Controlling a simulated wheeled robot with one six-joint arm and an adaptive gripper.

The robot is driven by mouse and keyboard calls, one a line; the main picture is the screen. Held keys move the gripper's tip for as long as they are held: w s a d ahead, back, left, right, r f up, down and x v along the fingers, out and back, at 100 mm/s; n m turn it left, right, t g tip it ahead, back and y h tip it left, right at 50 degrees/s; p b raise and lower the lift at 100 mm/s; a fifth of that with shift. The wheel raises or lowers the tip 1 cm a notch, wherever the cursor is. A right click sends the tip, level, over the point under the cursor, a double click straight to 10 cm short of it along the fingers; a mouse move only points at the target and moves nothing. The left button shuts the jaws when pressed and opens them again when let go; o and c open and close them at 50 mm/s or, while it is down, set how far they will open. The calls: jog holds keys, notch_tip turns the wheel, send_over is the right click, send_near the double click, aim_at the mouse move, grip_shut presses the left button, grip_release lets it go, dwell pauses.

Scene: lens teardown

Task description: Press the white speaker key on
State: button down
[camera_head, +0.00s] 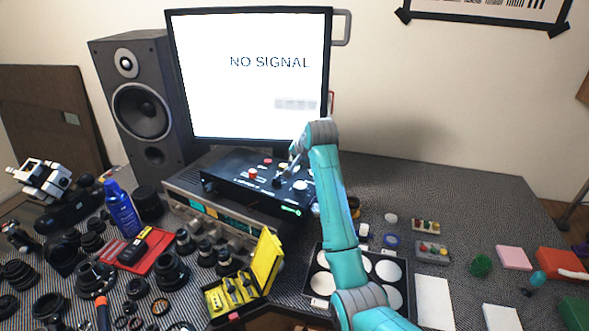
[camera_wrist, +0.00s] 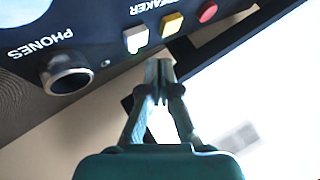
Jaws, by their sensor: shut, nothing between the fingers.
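The white speaker key (camera_wrist: 137,38) shows in the wrist view on a dark panel, under the word SPEAKER, which appears upside down. A yellow key (camera_wrist: 172,24) and a red key (camera_wrist: 207,11) sit beside it in a row. My gripper (camera_wrist: 160,70) is shut and empty, its fingertips just below the white and yellow keys in the picture. A gap shows between the tips and the white key; I see no contact. In the head view my gripper (camera_head: 291,165) is over the black control box (camera_head: 228,181); individual keys there are too small to tell apart surely.
A PHONES socket (camera_wrist: 68,72) is left of the keys. A monitor (camera_head: 249,110) reading NO SIGNAL stands behind the box, with a speaker (camera_head: 135,60) at its left. A silver receiver (camera_head: 185,207) lies under the box. Lenses and a yellow case (camera_head: 265,262) crowd the front.

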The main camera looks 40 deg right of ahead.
aim_at(296, 170)
jog(key=shift+r, duration=2.15)
